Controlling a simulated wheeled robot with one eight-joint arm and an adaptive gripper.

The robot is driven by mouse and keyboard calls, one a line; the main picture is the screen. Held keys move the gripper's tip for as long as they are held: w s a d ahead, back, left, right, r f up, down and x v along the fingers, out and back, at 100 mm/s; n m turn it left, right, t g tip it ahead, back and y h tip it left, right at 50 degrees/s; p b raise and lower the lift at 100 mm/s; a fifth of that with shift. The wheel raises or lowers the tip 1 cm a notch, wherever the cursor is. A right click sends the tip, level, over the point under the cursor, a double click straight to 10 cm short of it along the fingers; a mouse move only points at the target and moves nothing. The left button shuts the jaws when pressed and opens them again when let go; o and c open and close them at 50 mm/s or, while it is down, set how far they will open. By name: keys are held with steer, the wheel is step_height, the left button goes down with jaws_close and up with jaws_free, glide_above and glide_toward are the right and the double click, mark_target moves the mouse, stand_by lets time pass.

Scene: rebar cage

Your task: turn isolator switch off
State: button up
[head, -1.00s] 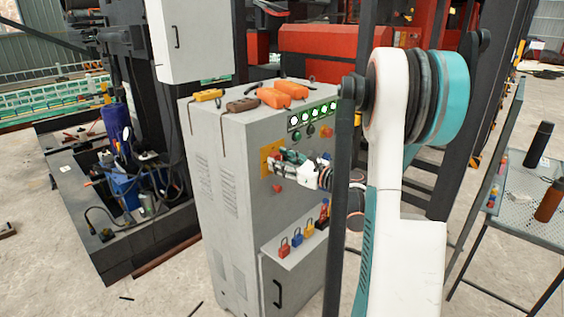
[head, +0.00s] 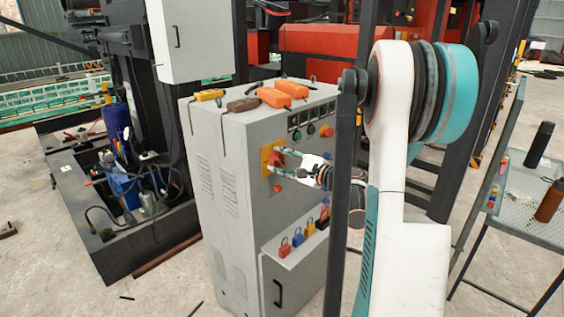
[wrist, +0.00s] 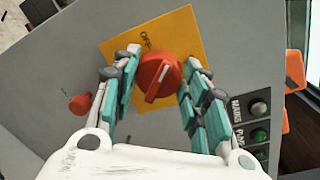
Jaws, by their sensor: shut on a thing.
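The isolator switch is a red rotary knob (wrist: 152,74) on a yellow plate (wrist: 182,27) with an OFF mark, on the front of the grey cabinet. In the head view the yellow plate (head: 265,152) shows at the cabinet's left front edge. My gripper (wrist: 160,62) has one finger on each side of the knob and is shut on it. The knob's white pointer line runs slantwise in the wrist view. In the head view my gripper (head: 275,161) reaches the plate from the right, and its fingers partly hide the knob.
A smaller red button (wrist: 80,103) sits beside the plate. Coloured padlocks (head: 297,240) stand on a ledge below, and orange devices (head: 283,94) lie on the cabinet top. A mesh table (head: 520,190) with bottles stands at right.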

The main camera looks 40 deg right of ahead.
steer(key=n, duration=0.4)
steer(key=shift+h, duration=0.3)
steer(key=n, duration=0.4)
steer(key=shift+a+f+n, duration=0.1)
steer(key=shift+f+n, duration=0.05)
steer(key=shift+n, duration=0.15)
steer(key=shift+h, duration=0.3)
steer(key=o, duration=1.1)
steer(key=s, duration=0.8)
steer(key=s+d+r, duration=0.1)
steer(key=s, duration=0.3)
steer(key=shift+w+a, duration=0.1)
